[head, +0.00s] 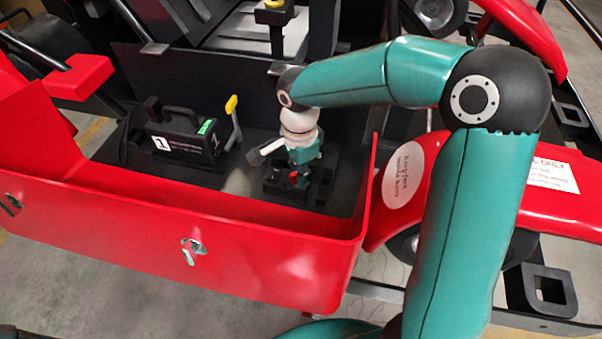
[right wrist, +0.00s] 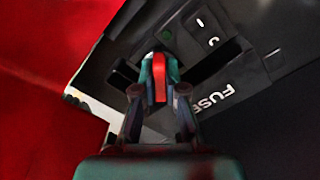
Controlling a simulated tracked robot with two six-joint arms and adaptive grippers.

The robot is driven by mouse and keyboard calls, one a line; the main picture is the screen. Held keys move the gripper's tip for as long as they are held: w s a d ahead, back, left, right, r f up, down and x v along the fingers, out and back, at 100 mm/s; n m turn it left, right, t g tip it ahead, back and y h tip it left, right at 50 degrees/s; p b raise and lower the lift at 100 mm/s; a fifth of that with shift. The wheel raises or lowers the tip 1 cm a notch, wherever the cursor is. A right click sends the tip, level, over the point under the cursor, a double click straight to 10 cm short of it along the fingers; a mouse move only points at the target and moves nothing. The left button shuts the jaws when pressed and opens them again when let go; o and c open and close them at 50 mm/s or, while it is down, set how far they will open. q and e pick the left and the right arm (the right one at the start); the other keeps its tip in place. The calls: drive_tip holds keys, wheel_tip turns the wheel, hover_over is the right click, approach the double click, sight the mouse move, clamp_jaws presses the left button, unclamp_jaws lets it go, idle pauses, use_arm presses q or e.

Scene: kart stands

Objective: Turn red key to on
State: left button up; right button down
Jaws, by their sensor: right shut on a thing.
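The red key (right wrist: 159,78) stands on a black panel (right wrist: 125,45) in the right wrist view. My right gripper (right wrist: 158,90) is shut on it, with a finger on each side. In the head view my right gripper (head: 300,177) reaches down into the red kart's side bay, over the black switch box (head: 320,190). A little red of the key shows between its fingertips there. The key's base is mostly hidden by the fingers, and I cannot tell which way it is turned. My left gripper is not in view.
A black device (head: 180,140) marked 1 and a lever with a yellow top (head: 232,108) stand left of the right gripper. The red kart side panel (head: 180,235) rises in front.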

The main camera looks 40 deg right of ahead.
drive_tip(key=m+b, duration=0.1)
drive_tip(key=m, duration=0.1)
drive_tip(key=shift+f+m, duration=0.1)
drive_tip(key=shift+m, duration=0.7)
drive_tip(key=shift+b, duration=0.35)
drive_tip(key=shift+m+b, duration=0.45)
drive_tip(key=shift+m, duration=0.45)
drive_tip(key=shift+m+b, duration=0.4)
drive_tip(key=shift+m, duration=1.6)
